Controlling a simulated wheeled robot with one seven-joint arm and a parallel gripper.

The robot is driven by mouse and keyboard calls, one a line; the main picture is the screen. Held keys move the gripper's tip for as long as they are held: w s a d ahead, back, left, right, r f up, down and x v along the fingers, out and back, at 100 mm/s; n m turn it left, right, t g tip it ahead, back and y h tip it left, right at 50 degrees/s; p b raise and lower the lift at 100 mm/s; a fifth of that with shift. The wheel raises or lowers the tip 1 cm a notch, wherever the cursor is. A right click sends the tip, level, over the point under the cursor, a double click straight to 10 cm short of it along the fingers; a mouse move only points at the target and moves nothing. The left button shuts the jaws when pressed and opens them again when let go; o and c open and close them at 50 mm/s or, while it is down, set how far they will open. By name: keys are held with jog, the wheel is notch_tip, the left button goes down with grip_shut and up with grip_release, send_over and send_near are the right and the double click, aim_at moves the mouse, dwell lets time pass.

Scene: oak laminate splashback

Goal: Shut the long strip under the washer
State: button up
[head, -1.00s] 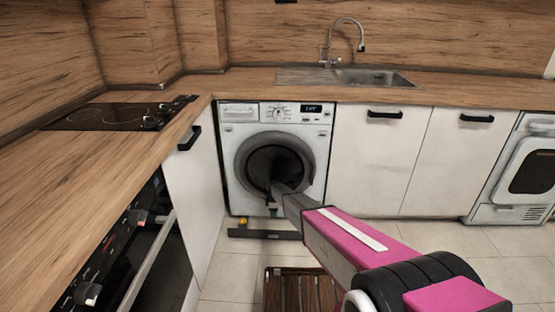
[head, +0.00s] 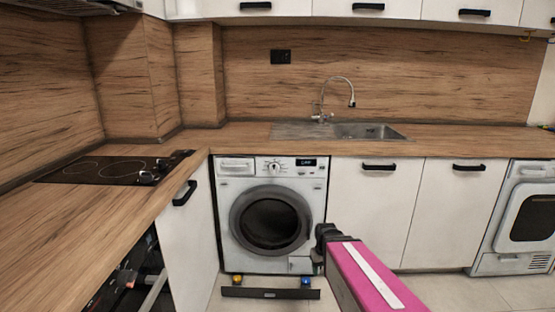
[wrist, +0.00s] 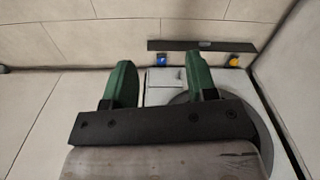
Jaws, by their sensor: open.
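The washer (head: 312,220) stands below the worktop with its round door shut; it shows upside down in the wrist view (wrist: 158,96). The long dark strip (head: 270,293) stands out low in front of the washer's base, apart from its front; it also shows in the wrist view (wrist: 200,46). A blue piece (head: 305,282) and a yellow piece (head: 237,280) sit between strip and washer. My gripper (head: 322,236) is before the washer's lower right side, above the strip. Its green fingers (wrist: 160,78) are apart and empty in the wrist view; the head view hides the fingertips.
White cabinet doors (head: 375,210) stand right of the washer, then a second white machine (head: 525,220). An oven (head: 135,275) is at the left below the hob (head: 115,170). Tiled floor (head: 490,292) is clear at the right.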

jog(key=s+d+r+m, duration=0.1)
jog(key=s+r+m, duration=0.15)
jog(key=s, duration=0.25)
jog(key=n, duration=1.8)
send_over(270, 295)
jog(key=w, duration=0.1)
notch_tip(270, 295, down, 40)
jog(key=shift+g, duration=0.4)
jog(key=f, duration=0.9)
jog(key=shift+s+f, duration=0.3)
jog(key=shift+f, duration=0.1)
grip_shut()
